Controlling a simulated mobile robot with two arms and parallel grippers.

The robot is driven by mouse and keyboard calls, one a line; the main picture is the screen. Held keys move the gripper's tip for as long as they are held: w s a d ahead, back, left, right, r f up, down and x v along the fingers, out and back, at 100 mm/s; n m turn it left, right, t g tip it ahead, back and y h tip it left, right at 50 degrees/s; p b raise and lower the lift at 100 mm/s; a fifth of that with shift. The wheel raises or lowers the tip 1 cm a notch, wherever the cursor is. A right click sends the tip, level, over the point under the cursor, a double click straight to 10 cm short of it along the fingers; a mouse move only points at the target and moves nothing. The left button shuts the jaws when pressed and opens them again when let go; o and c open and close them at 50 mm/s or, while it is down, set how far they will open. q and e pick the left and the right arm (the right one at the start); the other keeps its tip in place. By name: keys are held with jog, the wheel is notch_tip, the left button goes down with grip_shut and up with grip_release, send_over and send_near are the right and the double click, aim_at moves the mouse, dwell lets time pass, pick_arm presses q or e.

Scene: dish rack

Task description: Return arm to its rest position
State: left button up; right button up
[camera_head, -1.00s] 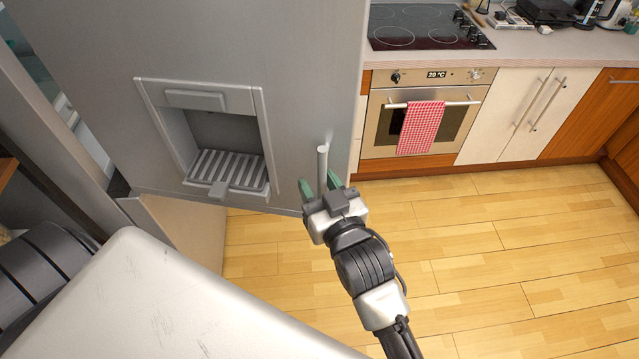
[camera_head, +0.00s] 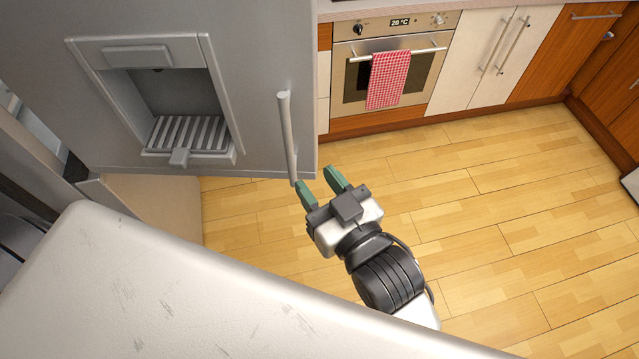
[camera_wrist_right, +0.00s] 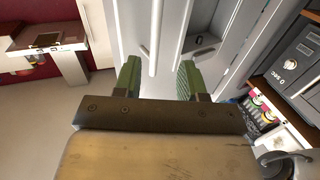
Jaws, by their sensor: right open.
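My right gripper (camera_head: 319,184) is in the middle of the head view, with its two green fingers spread and nothing held between them. The fridge door's vertical handle (camera_head: 286,130) is just up and left of the fingers; its lower end shows close to the left fingertip. I cannot tell whether they touch. In the right wrist view the green fingers (camera_wrist_right: 158,78) are apart, and a pale upright bar (camera_wrist_right: 156,35) shows beyond the gap between them. My left gripper is not in view.
The grey fridge door (camera_head: 250,95) with its dispenser (camera_head: 185,100) fills the upper left. An oven (camera_head: 395,65) with a red checked towel (camera_head: 388,80) and cabinets (camera_head: 500,60) line the back. Wooden floor (camera_head: 500,210) to the right is clear.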

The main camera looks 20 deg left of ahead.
dwell(0.4)
